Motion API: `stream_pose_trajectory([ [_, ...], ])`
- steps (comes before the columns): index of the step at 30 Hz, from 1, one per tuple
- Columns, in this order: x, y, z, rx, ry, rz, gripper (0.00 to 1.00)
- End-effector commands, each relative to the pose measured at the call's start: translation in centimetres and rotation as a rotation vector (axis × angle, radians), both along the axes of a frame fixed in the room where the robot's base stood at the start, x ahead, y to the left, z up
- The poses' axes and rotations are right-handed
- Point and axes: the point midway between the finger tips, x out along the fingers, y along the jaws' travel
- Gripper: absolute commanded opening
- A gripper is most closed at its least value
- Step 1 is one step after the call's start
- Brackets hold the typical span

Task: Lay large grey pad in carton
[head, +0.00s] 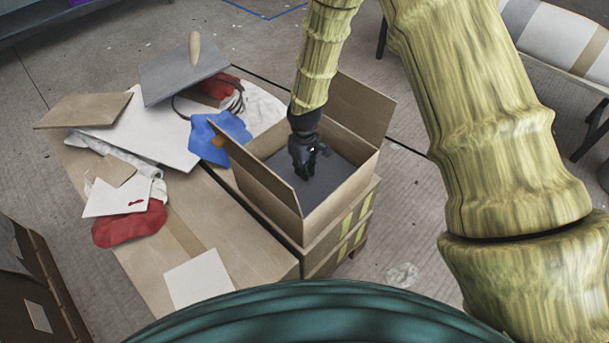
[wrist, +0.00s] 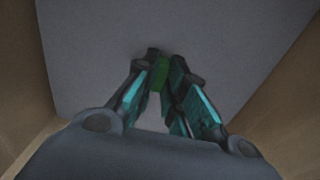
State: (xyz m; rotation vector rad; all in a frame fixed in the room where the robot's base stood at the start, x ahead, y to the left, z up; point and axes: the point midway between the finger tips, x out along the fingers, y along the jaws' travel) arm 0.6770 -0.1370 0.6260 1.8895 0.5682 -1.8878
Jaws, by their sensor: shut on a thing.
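The open carton (head: 268,186) stands with its flaps raised. The large grey pad (head: 347,180) lies inside it, low between the walls, and looks roughly flat. It fills most of the wrist view (wrist: 215,45), with brown carton walls at both sides. My gripper (head: 309,172) reaches down into the carton from above. Its fingers (wrist: 160,75) are closed around a small green piece (wrist: 160,73) that stands up from the pad's surface. Whether the pad's underside touches the carton floor is hidden.
Left of the carton, a table of boxes (head: 235,255) bears a grey board with a wooden handle (head: 170,77), white sheets (head: 150,135), a blue cloth (head: 228,150) and red pieces (head: 125,225). Raised flaps (head: 362,105) surround my arm.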

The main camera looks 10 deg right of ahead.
Motion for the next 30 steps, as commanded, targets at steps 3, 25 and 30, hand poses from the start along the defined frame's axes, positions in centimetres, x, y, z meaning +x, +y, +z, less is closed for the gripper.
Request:
stream_pose_trajectory([
  [3,-0.1,0.0,-1.3,-0.001,0.003,0.000,0.00],
  [25,-0.1,0.0,-3.7,-0.001,0.001,0.000,0.34],
  [30,-0.1,0.0,-3.6,-0.001,0.001,0.000,0.34],
])
